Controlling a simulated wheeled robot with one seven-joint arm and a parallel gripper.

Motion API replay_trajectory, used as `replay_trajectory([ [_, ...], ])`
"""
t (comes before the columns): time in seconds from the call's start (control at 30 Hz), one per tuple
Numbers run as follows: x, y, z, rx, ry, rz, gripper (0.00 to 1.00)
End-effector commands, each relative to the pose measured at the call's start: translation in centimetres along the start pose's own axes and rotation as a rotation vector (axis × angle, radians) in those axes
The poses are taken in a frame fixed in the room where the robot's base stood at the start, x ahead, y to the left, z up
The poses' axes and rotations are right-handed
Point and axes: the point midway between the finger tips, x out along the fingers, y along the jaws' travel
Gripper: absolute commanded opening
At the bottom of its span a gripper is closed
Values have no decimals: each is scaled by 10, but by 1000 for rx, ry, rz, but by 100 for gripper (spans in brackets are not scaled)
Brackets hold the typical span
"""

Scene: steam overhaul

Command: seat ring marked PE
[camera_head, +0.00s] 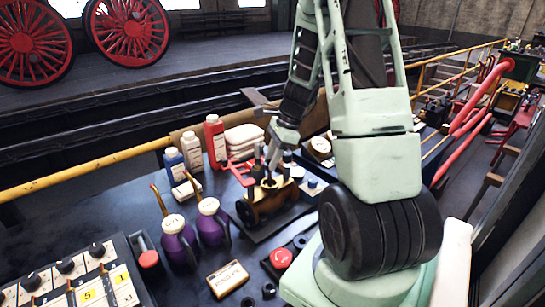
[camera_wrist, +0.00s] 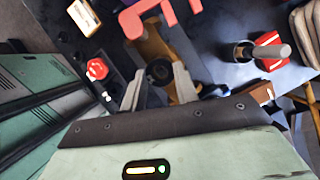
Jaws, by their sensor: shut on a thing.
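My gripper (camera_head: 270,162) is just above a brass-coloured fixture (camera_head: 268,202) on a dark plate on the bench. In the wrist view the fingertips (camera_wrist: 160,86) are closed in on a small dark ring (camera_wrist: 160,70), which shows between them. The brass fixture (camera_wrist: 150,44) lies beyond and below the ring in that view. I cannot read any marking on the ring, and cannot tell whether it touches the fixture. Small black rings (camera_head: 268,290) lie loose near the bench's front.
A red clamp-like part (camera_head: 237,172) rises beside the fixture. Purple oil cans (camera_head: 178,242) stand to its left, with bottles (camera_head: 214,140) behind. A red button (camera_head: 281,258) and a labelled box (camera_head: 228,279) are in front.

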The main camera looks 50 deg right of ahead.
Motion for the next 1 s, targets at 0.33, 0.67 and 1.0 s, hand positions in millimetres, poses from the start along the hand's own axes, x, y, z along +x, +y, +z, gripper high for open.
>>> replay_trajectory([
  [0.33, 4, 0, -2, 0, 0, 0, 8],
  [0.67, 7, 0, -3, 0, 0, 0, 8],
  [1.0, 16, 0, -7, 1, 1, 1, 8],
])
